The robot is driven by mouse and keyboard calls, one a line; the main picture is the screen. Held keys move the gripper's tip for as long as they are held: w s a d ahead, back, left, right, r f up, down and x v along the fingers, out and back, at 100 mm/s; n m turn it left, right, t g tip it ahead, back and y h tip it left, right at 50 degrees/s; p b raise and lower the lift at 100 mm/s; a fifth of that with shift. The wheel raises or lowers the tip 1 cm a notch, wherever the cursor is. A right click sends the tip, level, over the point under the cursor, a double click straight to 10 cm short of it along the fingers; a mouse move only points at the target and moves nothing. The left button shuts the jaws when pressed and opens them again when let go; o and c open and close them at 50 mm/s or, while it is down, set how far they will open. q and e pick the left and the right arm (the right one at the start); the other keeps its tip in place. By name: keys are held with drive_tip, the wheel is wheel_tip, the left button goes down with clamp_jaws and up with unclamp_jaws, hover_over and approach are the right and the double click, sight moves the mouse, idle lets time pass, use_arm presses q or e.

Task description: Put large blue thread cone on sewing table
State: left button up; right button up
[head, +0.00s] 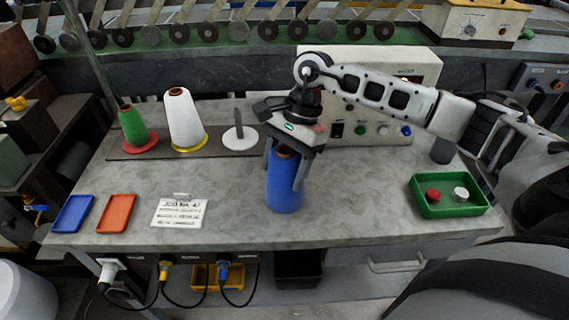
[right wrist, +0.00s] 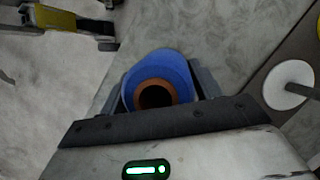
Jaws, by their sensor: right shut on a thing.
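The large blue thread cone (head: 284,190) is upright over the front middle of the grey sewing table (head: 345,190). My right gripper (head: 286,178) comes down from above and is shut on the cone, one finger on each side. I cannot tell whether the cone's base touches the tabletop. In the right wrist view the blue cone (right wrist: 158,66) sits between the fingers, with its brown core end facing the camera. My left gripper is not in view.
Behind stand a green cone (head: 133,128), a white cone (head: 184,120) and an empty white disc with a spindle (head: 240,139). A control box (head: 350,128) is behind the gripper. Blue (head: 73,213) and orange (head: 116,213) trays, a card (head: 179,213) and a green tray (head: 449,210) flank the cone.

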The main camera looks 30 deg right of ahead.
drive_tip(key=shift+f, duration=0.1)
drive_tip(key=o, duration=1.7)
use_arm(q)
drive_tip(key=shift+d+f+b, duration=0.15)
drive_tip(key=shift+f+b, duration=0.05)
drive_tip(key=shift+b, duration=0.6)
use_arm(e)
drive_tip(key=v, duration=1.2)
